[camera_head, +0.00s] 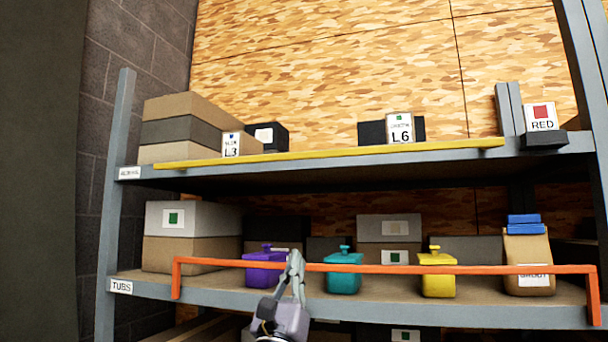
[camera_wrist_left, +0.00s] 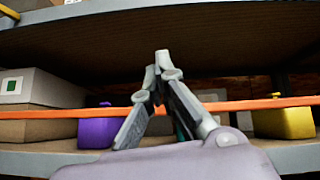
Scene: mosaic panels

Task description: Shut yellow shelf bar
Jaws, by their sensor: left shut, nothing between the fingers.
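The yellow shelf bar (camera_head: 330,154) lies low along the front edge of the upper shelf, running from near the left post to short of the RED sign. A yellow piece (camera_wrist_left: 8,12), seemingly its left end, shows at the top left corner of the left wrist view. My left gripper (camera_head: 296,256) is shut and empty, pointing up in front of the lower shelf, well below the yellow bar. In the left wrist view its fingertips (camera_wrist_left: 161,62) meet below the upper shelf's underside. It overlaps the orange bar in the picture; I cannot tell whether they touch. My right gripper is not in view.
An orange bar (camera_head: 450,269) crosses the lower shelf's front. Behind it stand purple (camera_head: 262,270), teal (camera_head: 344,274) and yellow (camera_head: 437,276) tubs and a brown bag (camera_head: 528,258). Boxes (camera_head: 180,130) and signs L3 (camera_head: 231,146), L6 (camera_head: 400,128) and RED (camera_head: 541,117) stand above.

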